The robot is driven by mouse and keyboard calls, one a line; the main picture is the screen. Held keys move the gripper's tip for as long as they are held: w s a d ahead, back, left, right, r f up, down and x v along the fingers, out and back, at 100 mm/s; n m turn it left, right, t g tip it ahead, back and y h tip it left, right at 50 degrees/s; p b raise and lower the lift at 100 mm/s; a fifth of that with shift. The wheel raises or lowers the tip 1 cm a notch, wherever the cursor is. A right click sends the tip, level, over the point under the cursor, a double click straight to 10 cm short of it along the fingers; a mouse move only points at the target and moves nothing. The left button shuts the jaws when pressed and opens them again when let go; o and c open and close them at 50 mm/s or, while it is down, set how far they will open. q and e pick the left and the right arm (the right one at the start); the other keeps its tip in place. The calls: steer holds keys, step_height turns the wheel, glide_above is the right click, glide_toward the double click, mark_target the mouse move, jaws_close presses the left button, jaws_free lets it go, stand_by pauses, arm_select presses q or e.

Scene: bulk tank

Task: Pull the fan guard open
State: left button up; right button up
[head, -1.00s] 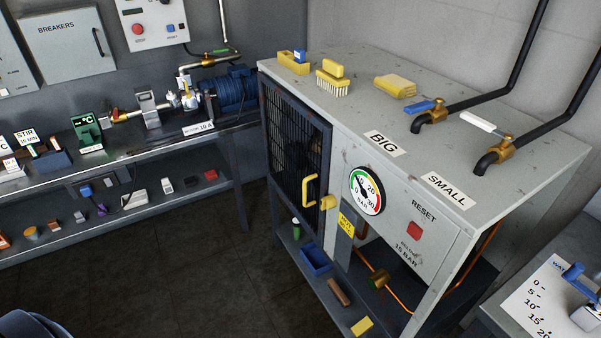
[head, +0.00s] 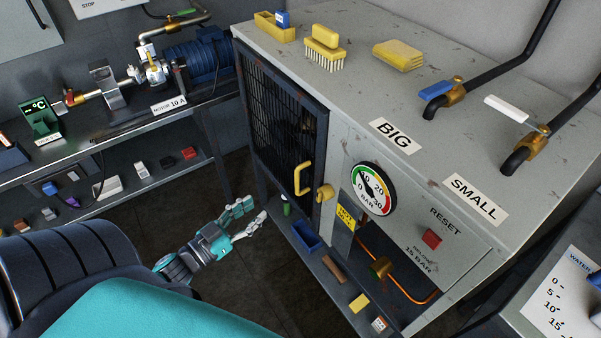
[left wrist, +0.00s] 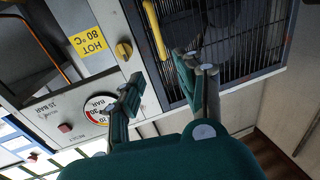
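The fan guard (head: 275,115) is a dark framed mesh door on the cabinet's left face, and it looks closed. A yellow bar handle (head: 302,179) sits near its lower right edge. A yellow catch (head: 324,193) is just right of the handle, on the cabinet. My left gripper (head: 258,212) is open and empty, left of and below the handle, apart from it. In the left wrist view my gripper's fingers (left wrist: 160,78) are spread, with the handle (left wrist: 154,28) beyond them and the mesh guard (left wrist: 240,45) to the right. My right gripper is not in view.
The cabinet top (head: 350,80) holds a yellow brush, a sponge and two valve pipes. A low shelf (head: 335,285) under the guard carries a blue tray and small items. A bench (head: 90,150) stands at the left. Floor is clear between bench and cabinet.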

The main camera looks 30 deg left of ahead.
mark_target(296, 179)
arm_select(q)
steer(key=w+d, duration=0.1)
steer(key=w, duration=0.4)
steer(key=w+d, duration=0.1)
steer(key=w, duration=0.4)
steer(key=w+d+p, duration=0.1)
steer(key=w, duration=0.4)
steer(key=shift+w, duration=0.2)
jaws_close()
